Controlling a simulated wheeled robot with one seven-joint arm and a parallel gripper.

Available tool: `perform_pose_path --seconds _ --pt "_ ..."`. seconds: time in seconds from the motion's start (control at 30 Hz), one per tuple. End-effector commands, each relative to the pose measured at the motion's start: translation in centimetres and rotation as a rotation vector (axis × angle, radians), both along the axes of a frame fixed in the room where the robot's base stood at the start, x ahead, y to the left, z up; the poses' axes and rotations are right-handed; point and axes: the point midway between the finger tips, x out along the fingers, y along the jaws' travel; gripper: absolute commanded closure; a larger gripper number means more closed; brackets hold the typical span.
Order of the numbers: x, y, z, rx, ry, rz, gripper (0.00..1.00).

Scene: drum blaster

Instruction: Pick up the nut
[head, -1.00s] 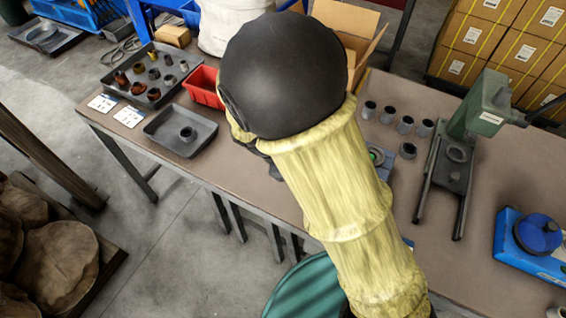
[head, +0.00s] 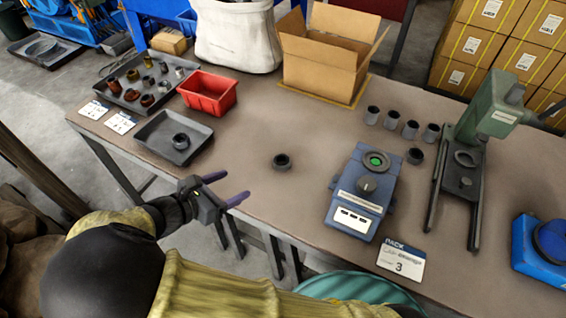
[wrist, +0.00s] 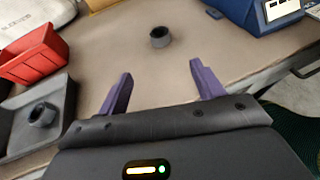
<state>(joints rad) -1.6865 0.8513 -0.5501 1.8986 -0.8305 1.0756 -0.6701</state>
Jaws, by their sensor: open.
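A dark ring-shaped nut (head: 282,161) lies alone on the brown table, left of the blue device. In the wrist view this nut (wrist: 160,37) is beyond my fingertips, roughly centred between them. A similar dark ring (head: 181,141) sits in a shallow grey tray (head: 150,136) at the left; it also shows in the wrist view (wrist: 43,115). My gripper (head: 227,188) is near the table's front edge, to the left of and nearer than the lone nut. Its purple fingers are spread apart and empty, touching nothing in the wrist view (wrist: 161,72).
The blue device (head: 364,190) with a green button stands right of the nut, with a green press (head: 470,150) and several dark cups beyond. A red bin (head: 208,93), a parts tray and a cardboard box (head: 325,65) stand behind. The table around the nut is clear.

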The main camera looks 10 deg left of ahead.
Motion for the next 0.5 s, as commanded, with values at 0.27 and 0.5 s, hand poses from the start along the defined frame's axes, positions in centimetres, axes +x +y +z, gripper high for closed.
perform_pose_path --seconds 0.27,0.5 --pt "2.9 -2.3 -1.5 -0.001 -0.001 -0.014 0.33" --pt "6.2 -4.7 -3.1 -0.003 -0.001 -0.014 0.33"
